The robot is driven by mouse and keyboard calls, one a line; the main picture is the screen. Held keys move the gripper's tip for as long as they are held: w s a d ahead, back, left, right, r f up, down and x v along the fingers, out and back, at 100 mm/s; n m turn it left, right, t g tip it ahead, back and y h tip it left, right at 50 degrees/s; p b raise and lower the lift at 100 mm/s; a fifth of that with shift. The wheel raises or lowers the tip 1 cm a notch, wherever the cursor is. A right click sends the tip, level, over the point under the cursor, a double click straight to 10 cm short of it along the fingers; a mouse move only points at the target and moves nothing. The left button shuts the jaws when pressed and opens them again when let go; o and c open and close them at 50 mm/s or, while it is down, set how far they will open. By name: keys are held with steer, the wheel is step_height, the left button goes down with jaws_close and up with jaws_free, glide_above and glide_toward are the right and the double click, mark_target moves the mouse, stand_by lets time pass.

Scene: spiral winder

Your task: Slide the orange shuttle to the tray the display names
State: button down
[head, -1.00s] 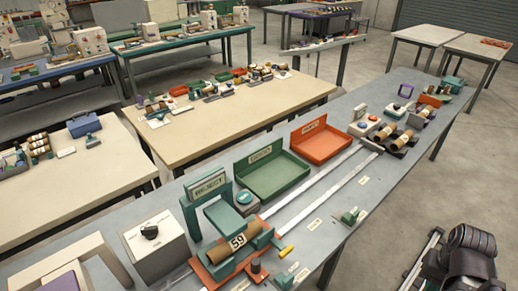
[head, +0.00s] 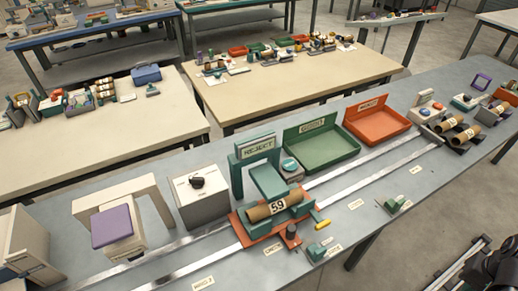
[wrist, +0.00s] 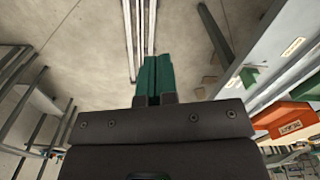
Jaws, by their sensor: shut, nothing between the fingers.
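The orange shuttle (head: 243,233) sits on two metal rails (head: 345,172) and carries a brown roll marked 59 (head: 290,205). The teal-framed display (head: 259,146) stands just behind the shuttle and reads REJECT. To the right, behind the rails, are a green tray (head: 325,158) and then an orange-red tray (head: 378,132). Both have small labels too blurred to read surely. In the wrist view my gripper's green fingers (wrist: 153,75) are together and empty, away from the shuttle. An orange tray (wrist: 288,116) shows at the right there.
A yellow-tipped handle (head: 323,224) and a dark round knob (head: 291,236) stick out at the shuttle's front. A grey box with a black knob (head: 200,190) and a white arch with a purple pad (head: 112,226) stand left. Small green blocks (head: 397,202) lie before the rails.

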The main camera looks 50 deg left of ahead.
mark_target(292, 228)
steer(key=c, duration=1.8)
jaws_free()
steer(key=shift+c, duration=0.2)
